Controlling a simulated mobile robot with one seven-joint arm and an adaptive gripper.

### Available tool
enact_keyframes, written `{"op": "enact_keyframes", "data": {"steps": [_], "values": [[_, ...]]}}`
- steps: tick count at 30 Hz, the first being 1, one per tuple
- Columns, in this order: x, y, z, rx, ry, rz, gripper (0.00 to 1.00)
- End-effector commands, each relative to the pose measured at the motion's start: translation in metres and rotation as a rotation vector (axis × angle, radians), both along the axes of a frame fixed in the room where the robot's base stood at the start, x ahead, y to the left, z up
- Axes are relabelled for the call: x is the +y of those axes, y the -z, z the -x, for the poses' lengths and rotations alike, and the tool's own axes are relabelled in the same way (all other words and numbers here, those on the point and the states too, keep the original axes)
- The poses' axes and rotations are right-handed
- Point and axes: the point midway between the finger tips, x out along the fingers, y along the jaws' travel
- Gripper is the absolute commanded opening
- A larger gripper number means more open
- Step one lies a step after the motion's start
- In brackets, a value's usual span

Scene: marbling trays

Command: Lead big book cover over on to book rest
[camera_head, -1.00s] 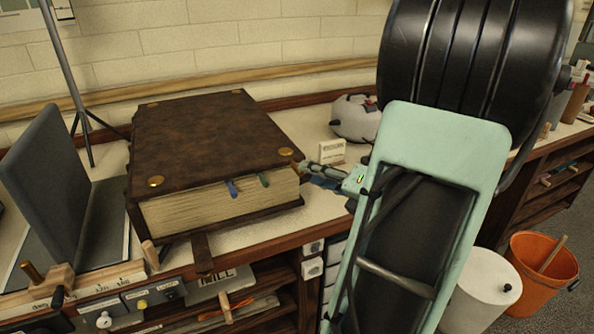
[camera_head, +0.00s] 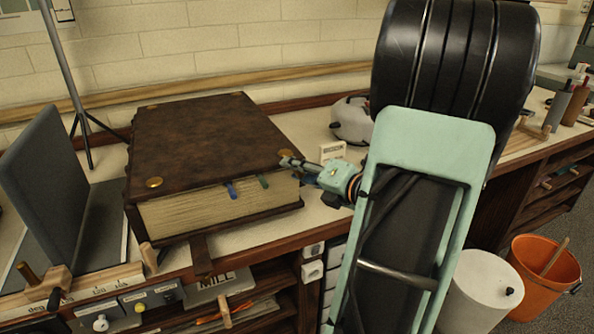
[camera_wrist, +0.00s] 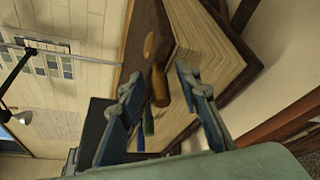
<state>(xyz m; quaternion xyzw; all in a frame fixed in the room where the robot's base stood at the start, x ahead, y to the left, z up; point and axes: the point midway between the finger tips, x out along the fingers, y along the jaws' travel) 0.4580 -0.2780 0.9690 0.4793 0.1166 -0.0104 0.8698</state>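The big book (camera_head: 170,215) lies closed and flat on the bench, its brown leather cover (camera_head: 205,135) down on the pages. The cover has brass corners, and blue and green ribbons hang from the front page edge. My gripper (camera_head: 284,162) is at the cover's front right corner; whether it touches is unclear. In the wrist view my gripper (camera_wrist: 157,78) has its fingers apart, with the book's page block (camera_wrist: 208,45) and ribbons beyond them. The grey book rest (camera_head: 50,185) stands upright to the left of the book.
A strap (camera_head: 201,255) hangs at the bench front below the book. A small white card (camera_head: 333,151) and a grey rounded object (camera_head: 352,118) sit behind my gripper. A wooden rail with pegs (camera_head: 105,282) runs along the front left edge. An orange bucket (camera_head: 540,270) stands on the floor.

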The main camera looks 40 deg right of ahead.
Motion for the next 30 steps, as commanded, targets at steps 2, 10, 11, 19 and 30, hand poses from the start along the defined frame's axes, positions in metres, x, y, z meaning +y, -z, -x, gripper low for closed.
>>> {"op": "enact_keyframes", "data": {"steps": [2, 10, 11, 19, 30], "values": [[0.0000, 0.0000, 0.0001, 0.000, 0.000, 0.000, 0.27], [-0.0001, -0.0001, 0.0003, 0.000, 0.000, 0.000, 0.00], [0.0000, -0.0001, 0.0003, 0.000, 0.000, 0.000, 0.00], [-0.0001, -0.0001, 0.0004, 0.000, 0.000, 0.000, 0.00], [-0.0041, -0.0091, 0.0001, 0.002, 0.001, 0.018, 0.00]]}}
